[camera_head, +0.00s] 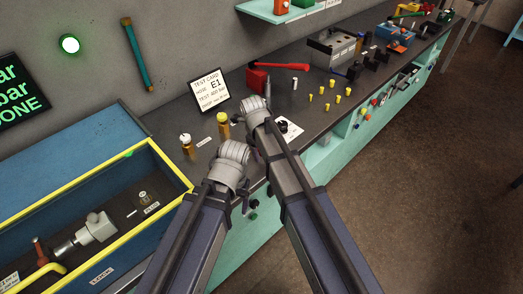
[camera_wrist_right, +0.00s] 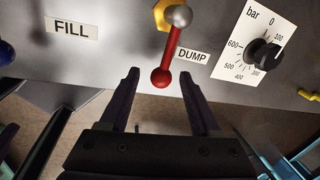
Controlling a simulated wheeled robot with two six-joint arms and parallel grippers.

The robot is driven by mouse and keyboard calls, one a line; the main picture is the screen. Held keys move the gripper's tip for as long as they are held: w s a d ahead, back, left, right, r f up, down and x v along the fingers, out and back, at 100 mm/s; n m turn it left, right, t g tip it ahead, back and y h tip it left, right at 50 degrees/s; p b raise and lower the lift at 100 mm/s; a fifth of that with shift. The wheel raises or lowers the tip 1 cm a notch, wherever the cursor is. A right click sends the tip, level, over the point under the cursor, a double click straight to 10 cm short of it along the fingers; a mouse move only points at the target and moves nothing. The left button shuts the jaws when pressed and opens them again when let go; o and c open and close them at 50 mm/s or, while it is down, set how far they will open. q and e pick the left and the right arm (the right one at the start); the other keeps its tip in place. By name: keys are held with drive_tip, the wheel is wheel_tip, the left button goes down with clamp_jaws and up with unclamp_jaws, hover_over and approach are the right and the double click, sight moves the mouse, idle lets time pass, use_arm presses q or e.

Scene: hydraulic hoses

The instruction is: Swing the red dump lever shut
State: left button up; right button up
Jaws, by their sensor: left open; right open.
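The red dump lever (camera_wrist_right: 170,55) shows in the right wrist view. It has a grey ball at its upper end, a red ball at its lower end and a yellow hex fitting behind the top, beside the DUMP label (camera_wrist_right: 193,57). My right gripper (camera_wrist_right: 159,82) is open, its two dark fingers either side of the lever's red ball in this view. I cannot tell if they touch it. In the head view my right arm hides the lever and its own gripper. My left gripper (camera_head: 247,201) is mostly behind its arm, low at the bench front, and looks empty.
A pressure dial with a black knob (camera_wrist_right: 263,52) is right of the lever; a FILL label (camera_wrist_right: 71,28) is left. A test card (camera_head: 209,91), a red-handled tool (camera_head: 280,66) and yellow fittings stand on the bench. A blue, yellow-rimmed bin (camera_head: 170,167) is at left.

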drive_tip(key=shift+r, duration=0.1)
wheel_tip(320, 180, up, 8)
drive_tip(key=s+p, duration=0.1)
drive_tip(key=p, duration=0.6)
drive_tip(key=shift+a+f+p, duration=0.25)
drive_tip(key=shift+a+p, duration=0.1)
drive_tip(key=shift+a, duration=0.1)
drive_tip(key=shift+s, duration=0.1)
drive_tip(key=s+d+n+g+y, duration=0.1)
drive_tip(key=s+d+n, duration=1.3)
drive_tip(key=n, duration=1.2)
drive_tip(key=s+a+n+g, duration=0.1)
drive_tip(key=s+a+n, duration=0.2)
drive_tip(key=a, duration=0.8)
drive_tip(key=shift+s+f+n+h, duration=0.15)
drive_tip(key=shift+s+n+h, duration=0.2)
drive_tip(key=shift+s, duration=0.85)
